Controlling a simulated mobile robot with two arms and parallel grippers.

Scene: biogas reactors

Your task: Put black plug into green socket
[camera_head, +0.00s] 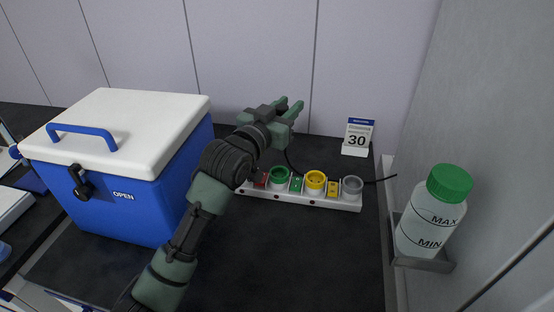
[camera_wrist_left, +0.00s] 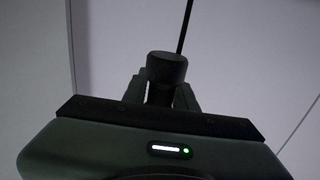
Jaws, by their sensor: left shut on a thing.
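The green socket (camera_head: 279,173) is a round ring on a white power strip (camera_head: 300,194) on the dark worktop. It appears empty. My left gripper (camera_head: 290,105) is above and behind the strip, its fingers pointing up and away toward the wall. It is shut on the black plug (camera_wrist_left: 167,68), which shows as a dark cylinder between the fingers in the left wrist view. A black cable (camera_wrist_left: 186,25) runs up from the plug there. In the head view the plug cannot be made out, and a thin cable hangs below the gripper. My right gripper is not in view.
The strip also has a yellow socket (camera_head: 315,182), a grey socket (camera_head: 352,186) and small coloured switches. A blue cooler (camera_head: 150,205) stands left, close to my arm. A calendar (camera_head: 357,137) stands behind the strip. A green-capped bottle (camera_head: 432,218) sits in a holder at right.

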